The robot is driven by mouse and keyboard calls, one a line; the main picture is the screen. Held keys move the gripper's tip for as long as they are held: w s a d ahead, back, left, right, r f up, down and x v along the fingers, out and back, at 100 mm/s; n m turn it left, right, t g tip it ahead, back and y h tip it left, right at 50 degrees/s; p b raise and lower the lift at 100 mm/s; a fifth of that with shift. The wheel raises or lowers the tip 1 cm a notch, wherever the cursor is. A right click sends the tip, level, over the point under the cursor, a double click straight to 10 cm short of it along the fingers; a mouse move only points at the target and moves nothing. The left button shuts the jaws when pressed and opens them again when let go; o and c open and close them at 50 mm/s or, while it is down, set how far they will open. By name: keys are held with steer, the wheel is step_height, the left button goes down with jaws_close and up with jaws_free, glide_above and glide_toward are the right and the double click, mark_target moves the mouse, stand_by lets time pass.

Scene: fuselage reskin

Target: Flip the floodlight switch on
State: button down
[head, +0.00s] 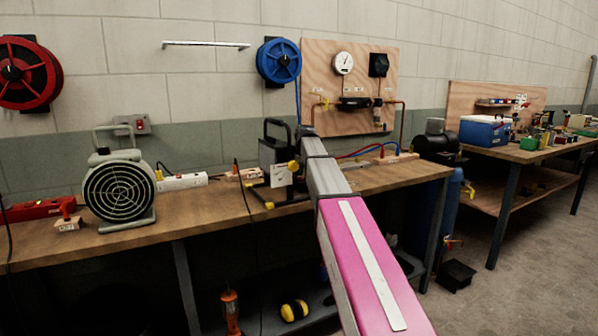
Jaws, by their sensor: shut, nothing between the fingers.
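A black-framed unit with a top handle and yellow feet (272,158) stands on the bench; it looks like the floodlight, seen from behind or the side. A small pale box (281,179) with a yellow knob sits at its front right. I cannot make out a switch lever or its position. My arm reaches up from the lower right, and its dark far end, my gripper (305,131), is just right of the unit's upper part. The gripper is shut and empty. It is small here, and I cannot tell whether it touches the unit.
A green fan heater (119,192) and a white power strip (182,182) stand left on the bench (205,215). A plywood panel (320,70) with gauges and pipes is behind my arm. A blue hose reel (278,62) hangs above. A second bench (530,152) stands right.

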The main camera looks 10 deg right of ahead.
mark_target(304, 182)
steer(key=shift+w+a+f+g, duration=0.1)
steer(key=shift+w+f+g, duration=0.15)
steer(key=shift+f+g, duration=0.15)
steer(key=shift+s, duration=0.1)
steer(key=shift+f, duration=0.1)
steer(key=shift+s, duration=0.15)
steer(key=shift+s+d, duration=0.3)
steer(key=shift+s, duration=0.45)
steer(key=shift+r, duration=0.2)
steer(key=shift+r, duration=0.25)
steer(key=v, duration=1.3)
steer(key=shift+r, duration=0.3)
